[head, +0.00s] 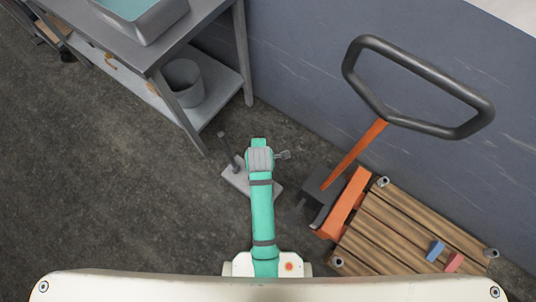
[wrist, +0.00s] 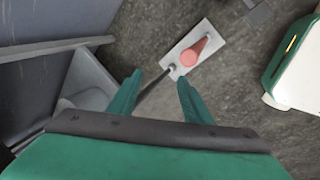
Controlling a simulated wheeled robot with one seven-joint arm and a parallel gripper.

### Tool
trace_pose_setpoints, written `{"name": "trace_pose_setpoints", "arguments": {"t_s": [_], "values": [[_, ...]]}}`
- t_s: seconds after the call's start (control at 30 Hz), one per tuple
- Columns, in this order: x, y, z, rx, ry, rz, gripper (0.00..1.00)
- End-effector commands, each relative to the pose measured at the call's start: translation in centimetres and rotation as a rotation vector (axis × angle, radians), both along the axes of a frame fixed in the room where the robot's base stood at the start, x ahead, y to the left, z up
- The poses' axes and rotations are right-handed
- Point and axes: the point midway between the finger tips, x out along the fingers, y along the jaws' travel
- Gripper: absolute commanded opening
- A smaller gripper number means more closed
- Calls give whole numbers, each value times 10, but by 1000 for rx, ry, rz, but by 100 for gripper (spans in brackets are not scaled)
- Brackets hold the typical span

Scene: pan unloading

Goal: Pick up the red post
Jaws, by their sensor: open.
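The red post (wrist: 195,51) stands on a flat light-grey plate (wrist: 207,35) on the floor in the wrist view. The plate (head: 232,179) also shows in the head view, partly behind my arm, which hides the red post there. A thin dark rod (wrist: 153,91) rises from the plate's near corner and passes between my fingers in the picture. My gripper (wrist: 160,80) is open, its two green fingers apart, with the red post beyond and to the right of the fingertips. I see no contact with the post. My fingers are not clear in the head view.
A grey table (head: 150,60) with a lower shelf and a grey bucket (head: 183,83) stands at the left. An orange pallet jack (head: 350,160) and a wooden pallet (head: 385,228) with small blue and red pieces are at the right. The floor at left is clear.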

Motion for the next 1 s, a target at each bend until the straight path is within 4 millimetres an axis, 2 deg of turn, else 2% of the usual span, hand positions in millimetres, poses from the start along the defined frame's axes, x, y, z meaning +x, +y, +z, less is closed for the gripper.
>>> {"name": "trace_pose_setpoints", "arguments": {"t_s": [0.03,0.13,0.4,0.57,0.83,1.0], "values": [[13,2,7,-21,23,54,45],[19,-2,12,-73,112,180,45],[-16,-34,-6,-140,327,411,45],[-23,-39,-17,-142,362,446,45],[-23,-39,-55,-142,361,446,45],[-23,-39,-65,-143,359,445,45]]}}
